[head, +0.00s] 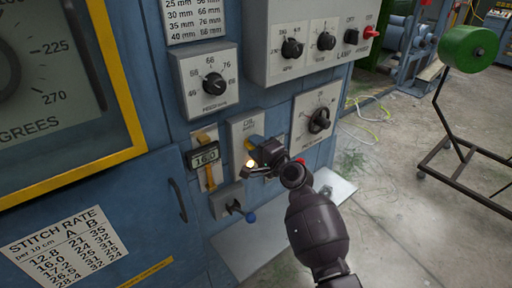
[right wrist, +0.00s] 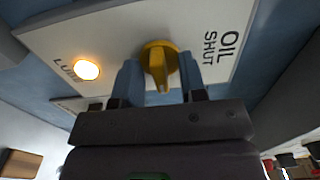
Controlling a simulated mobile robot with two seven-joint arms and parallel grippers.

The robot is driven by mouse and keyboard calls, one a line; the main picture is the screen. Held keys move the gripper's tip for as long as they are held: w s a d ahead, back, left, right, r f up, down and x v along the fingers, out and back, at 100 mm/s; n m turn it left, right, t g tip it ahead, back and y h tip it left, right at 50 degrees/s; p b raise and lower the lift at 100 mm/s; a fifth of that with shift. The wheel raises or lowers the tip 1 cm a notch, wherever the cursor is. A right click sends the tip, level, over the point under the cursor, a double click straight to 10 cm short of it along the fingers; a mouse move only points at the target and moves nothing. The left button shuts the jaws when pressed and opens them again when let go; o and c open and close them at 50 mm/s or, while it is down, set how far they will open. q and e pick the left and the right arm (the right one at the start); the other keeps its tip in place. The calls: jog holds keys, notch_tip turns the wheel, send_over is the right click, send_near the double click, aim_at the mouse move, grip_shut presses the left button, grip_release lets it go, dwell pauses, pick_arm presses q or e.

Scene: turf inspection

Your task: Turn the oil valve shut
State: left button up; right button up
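The oil valve's yellow handle (right wrist: 158,60) shows in the right wrist view on a pale plate (right wrist: 120,38) lettered OIL and SHUT. The lettering is to the right of the handle. My right gripper (right wrist: 161,80) is at the valve, with one blue finger on each side of the handle and gaps visible beside its narrow grip. It looks open around the handle; contact does not show. In the head view the right gripper (head: 258,146) covers most of the valve on its plate (head: 238,130). My left gripper is out of view.
A lit lamp (head: 250,164) is close below the valve. A green roll on a stand (head: 468,48) is at the right, over open floor.

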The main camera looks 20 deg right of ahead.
grip_shut()
